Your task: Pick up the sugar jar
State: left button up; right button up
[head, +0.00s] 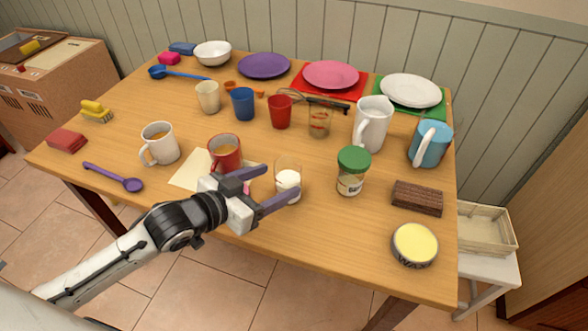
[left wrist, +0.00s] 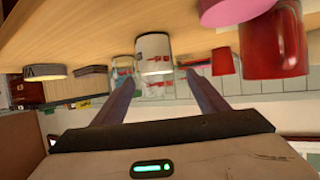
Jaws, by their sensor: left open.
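The sugar jar (head: 288,180) is a clear glass with white contents low down, standing upright near the table's front edge. In the left wrist view, which is upside down, the jar (left wrist: 154,50) shows ahead between the two fingers, with red marks on it. My left gripper (head: 281,180) is open, its fingertips at the near-left side of the jar. I cannot tell whether they touch it. My right gripper is not in view.
A red mug (head: 226,153) stands close behind the left gripper. A green-lidded jar (head: 352,170) stands to the right of the sugar jar. A brown block (head: 417,198) and a yellow-topped tin (head: 415,244) are further right. A purple spoon (head: 115,177) lies at left.

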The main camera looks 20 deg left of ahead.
aim_at(278, 181)
pick_arm(q)
jog(key=x, duration=0.3)
jog(key=shift+d, duration=0.2)
jog(key=x, duration=0.5)
jog(key=shift+w+d+f, duration=0.15)
jog(key=shift+w+d, duration=0.05)
jog(key=shift+w, duration=0.05)
jog(key=c, duration=1.1)
jog(key=shift+c, duration=0.9)
notch_tip(278, 181, up, 10)
jog(key=shift+p, duration=0.3)
